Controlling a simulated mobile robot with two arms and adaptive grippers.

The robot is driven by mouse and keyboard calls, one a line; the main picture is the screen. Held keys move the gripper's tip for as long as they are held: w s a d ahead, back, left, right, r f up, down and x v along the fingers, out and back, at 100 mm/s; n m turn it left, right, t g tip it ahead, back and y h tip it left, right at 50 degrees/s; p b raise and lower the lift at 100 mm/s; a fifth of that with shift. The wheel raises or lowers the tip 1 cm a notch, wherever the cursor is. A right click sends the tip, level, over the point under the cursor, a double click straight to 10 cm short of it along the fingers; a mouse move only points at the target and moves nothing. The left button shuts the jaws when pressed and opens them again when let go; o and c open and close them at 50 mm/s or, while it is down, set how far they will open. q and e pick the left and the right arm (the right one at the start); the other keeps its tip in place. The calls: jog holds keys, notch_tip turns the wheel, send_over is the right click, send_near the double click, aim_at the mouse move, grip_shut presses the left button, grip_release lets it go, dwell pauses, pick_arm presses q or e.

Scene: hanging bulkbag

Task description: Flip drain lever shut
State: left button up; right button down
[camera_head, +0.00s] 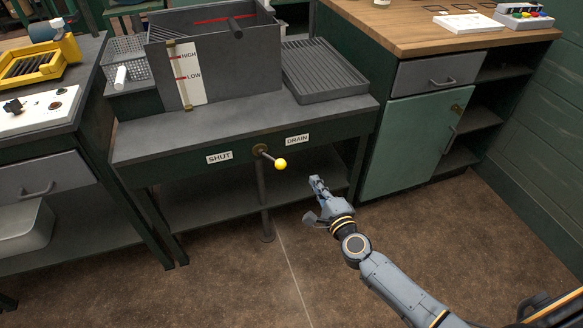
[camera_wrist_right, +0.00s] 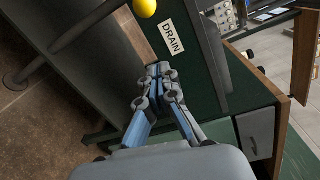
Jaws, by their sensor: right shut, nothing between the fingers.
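The drain lever (camera_head: 270,157) is on the front apron of the grey bench, with a yellow ball at its end. The lever points toward the lower right, on the side of the DRAIN label (camera_head: 297,140). The SHUT label (camera_head: 219,157) is to its left. My right gripper (camera_head: 315,181) is shut and empty, to the right of and below the yellow ball, apart from it. In the right wrist view the gripper (camera_wrist_right: 158,68) is below the yellow ball (camera_wrist_right: 145,8) and the DRAIN label (camera_wrist_right: 172,38). My left gripper is not in view.
A grey tank (camera_head: 225,65) with a HIGH and LOW gauge stands on the bench beside a ribbed tray (camera_head: 325,75). A vertical pipe (camera_head: 263,200) runs down below the lever. A green cabinet (camera_head: 415,135) stands at the right. The floor in front is clear.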

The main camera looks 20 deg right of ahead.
aim_at(272, 159)
jog(key=shift+w, duration=0.1)
pick_arm(q)
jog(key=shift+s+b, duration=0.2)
jog(key=shift+b, duration=0.7)
pick_arm(e)
jog(key=w+a, duration=0.4)
jog(key=w, duration=0.4)
jog(key=shift+a, duration=0.15)
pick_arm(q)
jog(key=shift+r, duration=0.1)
